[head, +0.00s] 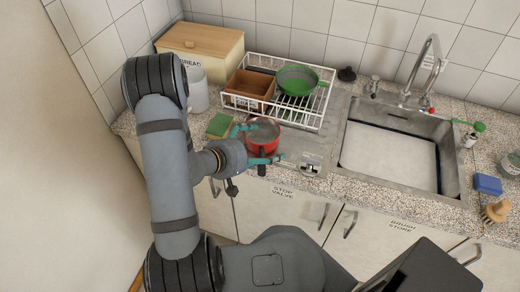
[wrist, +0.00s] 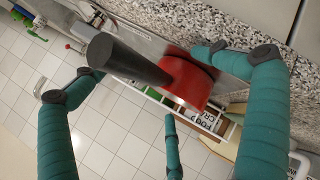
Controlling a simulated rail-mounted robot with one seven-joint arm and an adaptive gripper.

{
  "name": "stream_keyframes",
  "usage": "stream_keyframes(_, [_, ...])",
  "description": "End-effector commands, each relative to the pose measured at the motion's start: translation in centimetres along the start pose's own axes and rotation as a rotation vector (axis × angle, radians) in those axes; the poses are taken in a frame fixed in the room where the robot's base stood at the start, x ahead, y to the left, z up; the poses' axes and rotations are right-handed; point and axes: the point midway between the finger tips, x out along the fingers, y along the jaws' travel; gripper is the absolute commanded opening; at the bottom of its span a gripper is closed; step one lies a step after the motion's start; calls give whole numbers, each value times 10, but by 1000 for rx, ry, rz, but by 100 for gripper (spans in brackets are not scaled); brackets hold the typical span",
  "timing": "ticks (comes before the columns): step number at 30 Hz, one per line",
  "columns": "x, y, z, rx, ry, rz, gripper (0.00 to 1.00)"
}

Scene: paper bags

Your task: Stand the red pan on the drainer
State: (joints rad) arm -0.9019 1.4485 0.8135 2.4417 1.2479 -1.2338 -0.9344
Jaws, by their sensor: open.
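The red pan (head: 262,137) sits at the counter's front, on the near edge of the drainboard, its black handle (head: 262,157) pointing toward me. In the wrist view the red pan (wrist: 190,85) and its dark handle (wrist: 125,58) lie between my teal fingers. My gripper (head: 267,142) is open, with fingers on either side of the pan; I cannot tell if any touches it. The gripper also shows in the wrist view (wrist: 152,64). The drainer, a white wire rack (head: 322,124), stands just behind the pan and holds a green pan (head: 294,80) and a brown box (head: 248,91).
A yellow-green sponge (head: 220,125) lies left of the pan. A white canister (head: 197,90) and a bread box (head: 205,45) stand behind it. The sink (head: 392,160) with its tall faucet (head: 430,65) is to the right.

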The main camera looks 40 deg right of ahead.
Motion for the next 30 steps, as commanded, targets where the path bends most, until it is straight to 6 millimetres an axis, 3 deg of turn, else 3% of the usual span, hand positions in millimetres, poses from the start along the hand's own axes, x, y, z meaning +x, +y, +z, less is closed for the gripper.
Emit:
stream_keyframes(13, [-2,0,0,-1,0,-1,100])
stream_keyframes(30, [-33,1,-1,-1,2,-1,100])
